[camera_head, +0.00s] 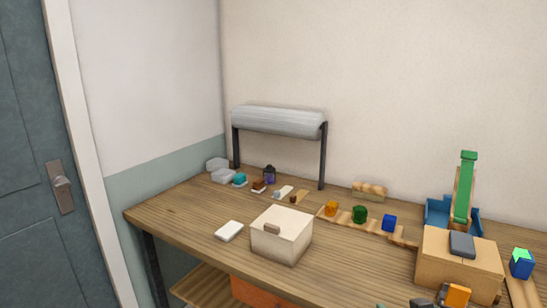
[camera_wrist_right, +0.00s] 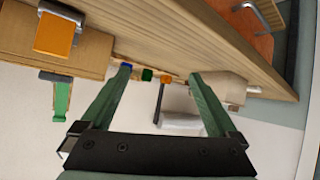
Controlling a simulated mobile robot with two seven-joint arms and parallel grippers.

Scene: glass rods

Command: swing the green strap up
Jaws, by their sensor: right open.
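The green strap (camera_head: 464,190) is a long green strip with a wider end at its top. It stands nearly upright, slightly tilted, along a light wooden piece in a blue holder (camera_head: 438,213) at the back right of the table. A green strip, apparently the same strap, also shows at the left of the right wrist view (camera_wrist_right: 61,101). My right gripper (camera_wrist_right: 160,72) is open, its green fingers wide apart with nothing between them. It is apart from the strap. My left gripper is not in view.
A cardboard box (camera_head: 436,262) with a grey piece (camera_head: 461,245) on top stands in front of the strap. A white box (camera_head: 281,237) is on the table (camera_head: 185,217). Several coloured blocks lie behind. A blue-and-green block (camera_head: 521,264) is at the right.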

